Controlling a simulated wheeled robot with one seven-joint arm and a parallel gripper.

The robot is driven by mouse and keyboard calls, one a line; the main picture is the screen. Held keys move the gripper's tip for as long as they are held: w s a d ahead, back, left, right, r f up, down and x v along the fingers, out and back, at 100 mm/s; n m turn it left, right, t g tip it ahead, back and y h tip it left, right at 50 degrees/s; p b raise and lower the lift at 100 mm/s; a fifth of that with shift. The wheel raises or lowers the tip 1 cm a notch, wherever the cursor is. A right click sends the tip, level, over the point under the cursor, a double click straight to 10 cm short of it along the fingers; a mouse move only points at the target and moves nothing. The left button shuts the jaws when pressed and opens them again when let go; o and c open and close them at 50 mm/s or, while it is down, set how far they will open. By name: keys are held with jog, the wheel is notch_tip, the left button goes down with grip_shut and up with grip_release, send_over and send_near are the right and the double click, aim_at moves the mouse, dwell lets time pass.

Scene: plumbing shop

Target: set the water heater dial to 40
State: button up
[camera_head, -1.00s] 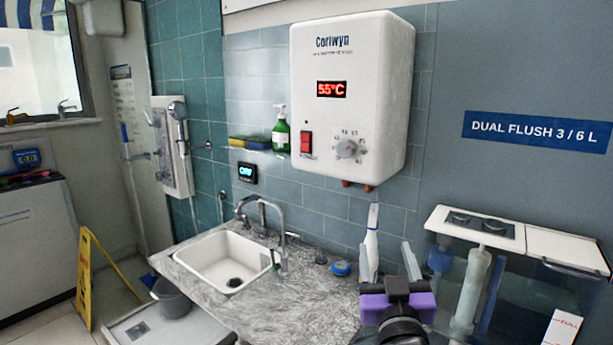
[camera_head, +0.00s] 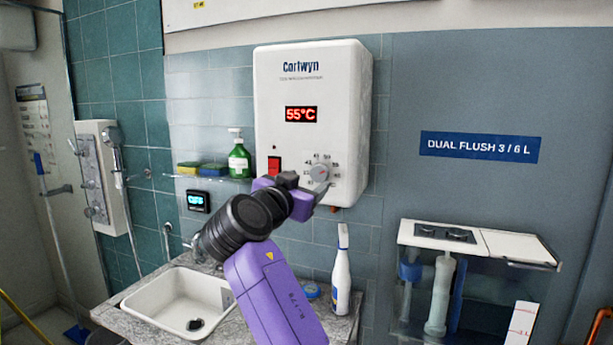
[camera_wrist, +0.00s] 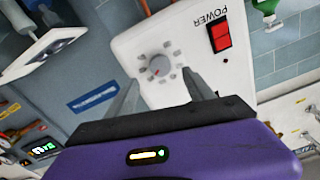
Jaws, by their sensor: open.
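The white water heater (camera_head: 340,110) hangs on the wall, with a red display (camera_head: 300,114) reading 55°C. Its grey round dial (camera_head: 320,172) sits low on the front, with small marks around it that are too small to read. My gripper (camera_head: 312,196) is in front of the heater's lower part, close to the dial. In the wrist view my gripper (camera_wrist: 165,95) is open and empty, its two fingers pointing toward the dial without visibly gripping it.
A red power switch (camera_wrist: 220,37) is beside the dial. A green soap bottle (camera_head: 239,158) and sponges stand on a shelf to the left. A white spray bottle (camera_head: 341,270) stands on the counter below, beside the sink (camera_head: 180,300).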

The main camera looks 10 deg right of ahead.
aim_at(318, 175)
jog(key=p+x, duration=0.1)
jog(key=x, duration=0.6)
jog(key=shift+w+d+p, duration=0.15)
jog(key=shift+p, duration=0.2)
jog(key=shift+c, duration=0.4)
grip_shut()
